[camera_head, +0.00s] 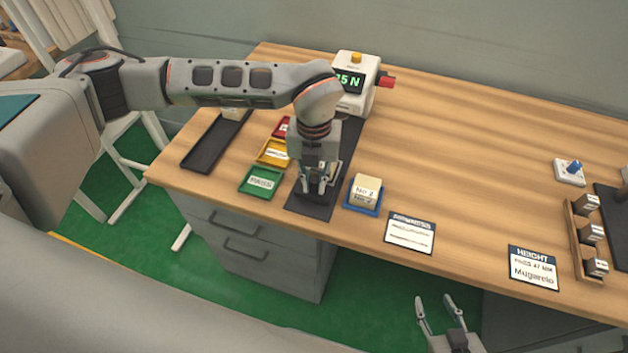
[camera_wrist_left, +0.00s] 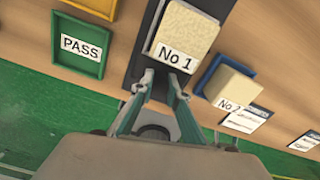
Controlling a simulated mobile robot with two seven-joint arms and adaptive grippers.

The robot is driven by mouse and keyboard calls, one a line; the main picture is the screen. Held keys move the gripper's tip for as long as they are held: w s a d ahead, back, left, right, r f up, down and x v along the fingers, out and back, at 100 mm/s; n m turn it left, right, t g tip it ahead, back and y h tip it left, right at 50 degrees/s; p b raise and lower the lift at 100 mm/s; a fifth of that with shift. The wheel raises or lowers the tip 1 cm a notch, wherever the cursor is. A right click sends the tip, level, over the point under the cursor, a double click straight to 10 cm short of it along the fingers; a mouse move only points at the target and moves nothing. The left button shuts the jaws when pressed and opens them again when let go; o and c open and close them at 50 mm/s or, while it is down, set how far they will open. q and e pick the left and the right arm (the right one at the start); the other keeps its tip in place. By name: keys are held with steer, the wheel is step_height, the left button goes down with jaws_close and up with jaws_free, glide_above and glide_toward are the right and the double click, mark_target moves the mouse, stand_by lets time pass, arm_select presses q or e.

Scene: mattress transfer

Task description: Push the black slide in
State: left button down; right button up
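A black slide (camera_head: 317,197) sits on a dark track (camera_head: 297,207) near the table's front edge, partly hidden by my left gripper. A cream foam block labelled No 1 (camera_wrist_left: 183,28) lies over the dark track in the left wrist view. My left gripper (camera_head: 316,188) points down at the slide; its fingertips (camera_wrist_left: 161,76) are close together at the block's near edge. At the track's far end stands a white gauge (camera_head: 357,82) with a green digital readout. My right gripper (camera_head: 435,300) is open and empty off the table's front edge.
Red, yellow and green trays (camera_head: 261,182) lie left of the track, beside a long black tray (camera_head: 216,140). A blue tray (camera_head: 360,207) with block No 2 (camera_head: 366,188) stands close on the right. The middle tabletop is clear.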

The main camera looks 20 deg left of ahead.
arm_select(q)
steer(key=w+b, duration=0.2)
steer(key=w, duration=0.6)
steer(key=shift+d+f, duration=0.1)
steer(key=shift+d, duration=0.05)
steer(key=shift+w, duration=0.65)
steer(key=c, duration=2)
jaws_free()
steer(key=shift+o, duration=0.2)
step_height(320, 180, up, 12)
